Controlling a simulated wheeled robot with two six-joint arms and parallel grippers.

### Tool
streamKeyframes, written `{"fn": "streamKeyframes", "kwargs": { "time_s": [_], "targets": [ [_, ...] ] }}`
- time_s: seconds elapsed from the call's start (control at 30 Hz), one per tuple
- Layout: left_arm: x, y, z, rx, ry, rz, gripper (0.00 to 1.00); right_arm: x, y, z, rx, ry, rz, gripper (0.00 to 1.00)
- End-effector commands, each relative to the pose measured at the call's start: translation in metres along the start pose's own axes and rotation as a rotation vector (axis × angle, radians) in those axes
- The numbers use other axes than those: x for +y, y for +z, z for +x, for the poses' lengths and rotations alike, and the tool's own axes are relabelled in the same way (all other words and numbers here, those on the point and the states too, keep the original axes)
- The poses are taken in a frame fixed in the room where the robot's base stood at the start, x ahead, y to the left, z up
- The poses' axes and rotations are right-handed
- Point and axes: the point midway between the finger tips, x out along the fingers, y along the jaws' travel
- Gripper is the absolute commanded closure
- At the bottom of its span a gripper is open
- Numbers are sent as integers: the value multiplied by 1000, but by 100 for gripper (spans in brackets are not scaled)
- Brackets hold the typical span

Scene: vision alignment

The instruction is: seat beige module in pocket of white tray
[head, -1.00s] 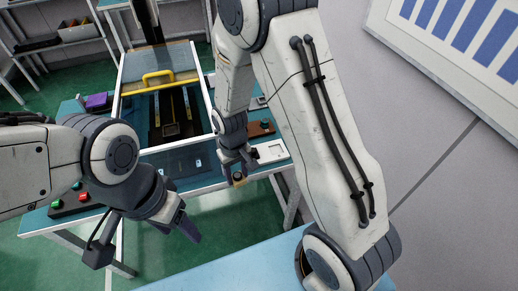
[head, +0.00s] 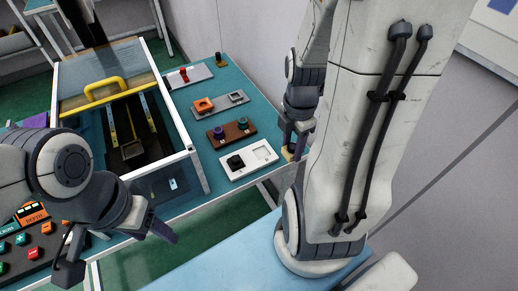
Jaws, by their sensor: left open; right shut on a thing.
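The white tray (head: 247,172) lies near the front right edge of the blue table. A black module (head: 236,161) sits in its left part, and an empty pocket shows in its right part. My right gripper (head: 292,148) is to the right of the tray, past the table edge. It is shut on a small beige module (head: 288,156), mostly hidden by the fingers. My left gripper (head: 115,248) is open and empty at the lower left, in front of the table.
A framed enclosure with a yellow handle (head: 118,88) stands left. A button panel (head: 45,250) is lower left.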

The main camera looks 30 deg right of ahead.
Motion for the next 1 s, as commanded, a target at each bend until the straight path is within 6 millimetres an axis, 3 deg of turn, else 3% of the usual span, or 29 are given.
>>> {"fn": "streamKeyframes", "kwargs": {
  "time_s": [0.5, 0.67, 1.0],
  "targets": [
    [0, 0, -3, 0, 0, 0, 38, 100, -24, 61, 1, -2, -10, 100],
    [0, 0, -3, 0, 0, 0, 38, 109, -26, 69, 0, -2, -7, 100],
    [0, 0, -4, 0, 0, 0, 38, 109, -24, 107, 0, -1, -5, 100]
  ]
}}
